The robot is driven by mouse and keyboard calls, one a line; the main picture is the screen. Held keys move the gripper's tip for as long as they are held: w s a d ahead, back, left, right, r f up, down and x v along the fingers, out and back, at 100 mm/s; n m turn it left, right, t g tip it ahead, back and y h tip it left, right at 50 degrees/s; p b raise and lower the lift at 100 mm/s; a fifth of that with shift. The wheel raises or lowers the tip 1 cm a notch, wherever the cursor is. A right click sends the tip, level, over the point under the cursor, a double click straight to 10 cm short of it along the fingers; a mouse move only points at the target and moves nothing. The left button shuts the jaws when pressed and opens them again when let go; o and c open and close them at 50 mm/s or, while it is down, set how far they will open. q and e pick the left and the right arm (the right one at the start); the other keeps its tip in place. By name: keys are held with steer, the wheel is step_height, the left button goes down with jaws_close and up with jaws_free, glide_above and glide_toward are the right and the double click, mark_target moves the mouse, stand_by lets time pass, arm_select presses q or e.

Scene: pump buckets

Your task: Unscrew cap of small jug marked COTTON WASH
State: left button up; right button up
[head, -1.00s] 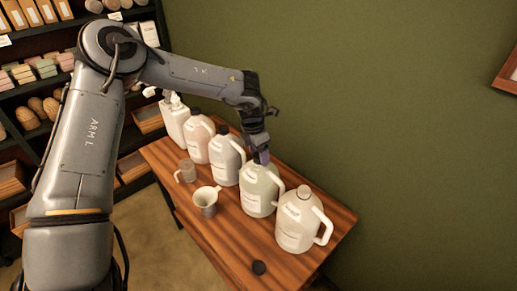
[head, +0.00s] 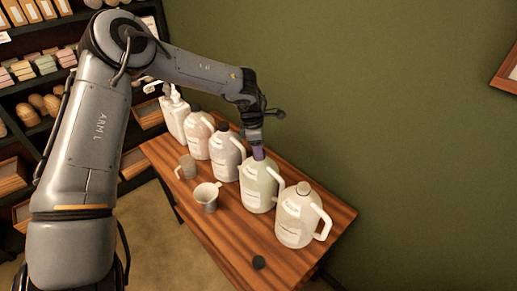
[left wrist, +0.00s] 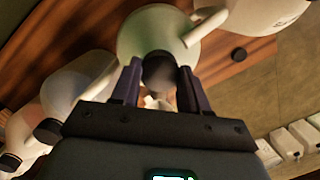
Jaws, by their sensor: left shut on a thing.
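A pale green translucent jug (head: 259,190) with a white handle stands on the wooden table, second from the right in the row. Its label is too small to read. My left gripper (head: 258,153) points down over its neck. In the left wrist view, my left gripper (left wrist: 158,80) has its two purple fingers on either side of the dark cap (left wrist: 158,68), shut on it. The cap is at the jug's mouth; whether it still sits on the thread cannot be told. My right gripper is not in view.
A cream jug (head: 298,218) without a dark cap stands at the right. A loose black cap (head: 259,262) lies near the table's front edge. Other jugs (head: 225,155) stand to the left. A metal pitcher (head: 207,197) and a small cup (head: 187,167) stand in front.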

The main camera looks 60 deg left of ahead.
arm_select(q)
steer(key=shift+c, duration=1)
steer(key=n+b, duration=0.1)
steer(key=n, duration=0.2)
steer(key=shift+f, duration=0.15)
steer(key=n+y+b, duration=0.1)
steer(key=n, duration=0.3)
steer(key=shift+b, duration=0.3)
steer(key=n+b, duration=0.1)
steer(key=n, duration=0.4)
steer(key=shift+y+b, duration=0.3)
steer(key=shift+y, duration=0.1)
steer(key=n, duration=0.3)
steer(key=shift+b, duration=0.3)
